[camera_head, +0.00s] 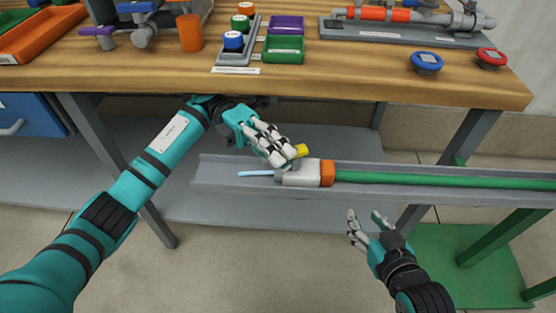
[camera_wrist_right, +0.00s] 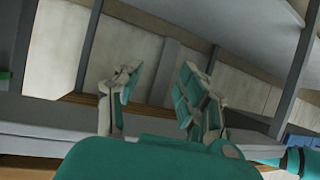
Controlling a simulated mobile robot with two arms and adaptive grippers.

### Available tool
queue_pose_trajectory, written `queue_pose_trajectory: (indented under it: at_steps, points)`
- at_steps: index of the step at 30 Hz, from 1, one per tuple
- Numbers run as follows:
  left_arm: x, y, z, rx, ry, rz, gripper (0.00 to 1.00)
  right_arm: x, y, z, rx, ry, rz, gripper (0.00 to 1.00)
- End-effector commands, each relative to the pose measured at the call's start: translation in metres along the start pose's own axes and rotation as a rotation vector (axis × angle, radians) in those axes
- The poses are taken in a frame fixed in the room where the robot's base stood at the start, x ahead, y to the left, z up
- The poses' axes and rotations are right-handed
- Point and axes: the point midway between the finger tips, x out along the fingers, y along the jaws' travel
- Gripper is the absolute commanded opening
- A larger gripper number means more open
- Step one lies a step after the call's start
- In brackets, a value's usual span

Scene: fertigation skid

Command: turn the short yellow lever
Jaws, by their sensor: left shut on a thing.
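The short yellow lever (camera_head: 301,150) shows as a small yellow end on top of a light grey valve body (camera_head: 300,173), which lies in a grey channel on the front side of the bench. My left gripper (camera_head: 283,153) is shut on the lever from the left, and its fingers hide most of it. My right gripper (camera_head: 367,216) is open and empty in front of the channel, lower right of the valve. In the right wrist view its fingers (camera_wrist_right: 155,95) are spread apart with nothing between them.
An orange collar (camera_head: 327,173) and a green pipe (camera_head: 430,180) run right from the valve along the channel (camera_head: 225,178). A thin light blue tube (camera_head: 255,174) sticks out left. The wooden bench top (camera_head: 340,75) overhangs behind, with buttons, trays and pipe fittings on it.

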Motion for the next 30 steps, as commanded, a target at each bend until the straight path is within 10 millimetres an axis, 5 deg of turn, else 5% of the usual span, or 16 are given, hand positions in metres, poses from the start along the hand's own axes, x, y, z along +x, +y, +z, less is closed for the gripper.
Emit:
queue_pose_trajectory:
  at_steps: [7, 20, 26, 30]
  points:
    - [0.000, 0.005, -0.001, -0.011, 0.033, 0.006, 0.00, 0.003, -0.003, -0.024, 0.000, 0.131, -0.008, 0.40]
    - [0.000, 0.005, -0.001, -0.012, 0.037, 0.006, 0.00, 0.003, -0.004, -0.028, 0.000, 0.152, -0.009, 0.40]
    - [0.000, 0.004, 0.000, -0.009, 0.036, 0.004, 0.31, 0.003, -0.004, -0.028, 0.000, 0.152, -0.009, 0.40]
    - [-0.001, 0.002, 0.000, -0.006, 0.035, 0.003, 0.34, 0.003, -0.004, -0.028, 0.000, 0.151, -0.009, 0.40]
